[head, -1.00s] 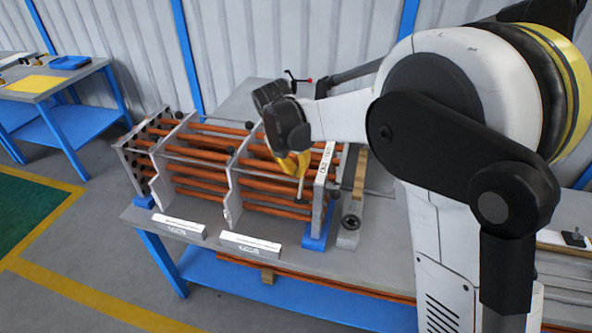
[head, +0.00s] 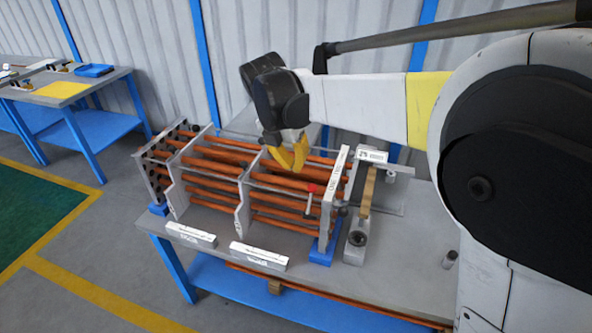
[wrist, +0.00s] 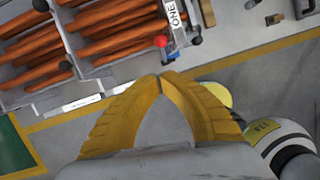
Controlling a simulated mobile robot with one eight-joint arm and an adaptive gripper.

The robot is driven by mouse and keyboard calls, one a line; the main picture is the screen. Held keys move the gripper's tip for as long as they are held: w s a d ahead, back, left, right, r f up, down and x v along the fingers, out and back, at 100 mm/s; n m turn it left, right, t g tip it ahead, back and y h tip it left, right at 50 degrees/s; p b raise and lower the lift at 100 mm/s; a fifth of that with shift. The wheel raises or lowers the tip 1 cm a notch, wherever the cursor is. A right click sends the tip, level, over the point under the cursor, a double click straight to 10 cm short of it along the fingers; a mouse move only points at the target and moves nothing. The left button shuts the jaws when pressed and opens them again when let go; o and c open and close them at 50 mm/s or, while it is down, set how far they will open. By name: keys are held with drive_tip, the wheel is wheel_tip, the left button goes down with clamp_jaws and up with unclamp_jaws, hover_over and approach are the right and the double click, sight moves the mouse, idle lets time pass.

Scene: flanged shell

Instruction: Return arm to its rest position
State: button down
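My gripper (head: 292,160) hangs in the head view above the right part of the flanged shell frame. Its two yellow fingers also show in the wrist view (wrist: 162,80), where their tips meet with nothing visible between them. The frame holds long orange tubes (head: 215,168) between grey plates, with a labelled end plate (head: 333,195) at the right. A red ball (head: 312,188) on a grey stem stands by that plate, below and apart from the fingers. It also shows beyond the fingertips in the wrist view (wrist: 161,41). My arm reaches in from the right.
The grey and blue workbench (head: 215,243) carries the frame, with two white label blocks (head: 258,256) along its front. A wooden bar (head: 367,190) stands right of the end plate. A second bench (head: 75,105) is at the left. Floor at the left is open.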

idle(0.4)
drive_tip(key=s+d+f+m+t+y+b, duration=0.15)
drive_tip(key=s+d+m+b, duration=0.45)
drive_tip(key=s+d+m, duration=0.6)
drive_tip(key=s+d+f+m+t+b, duration=0.1)
drive_tip(key=s+d+f+m+b, duration=0.1)
drive_tip(key=s+f+m, duration=0.3)
drive_tip(key=s+d+f+m+t+b, duration=0.2)
drive_tip(key=s+f+m, duration=0.3)
drive_tip(key=m, duration=0.8)
drive_tip(key=shift+s+d+f+y+b, duration=0.15)
drive_tip(key=shift+s+d+y+b, duration=0.3)
drive_tip(key=shift+s+d+b, duration=0.45)
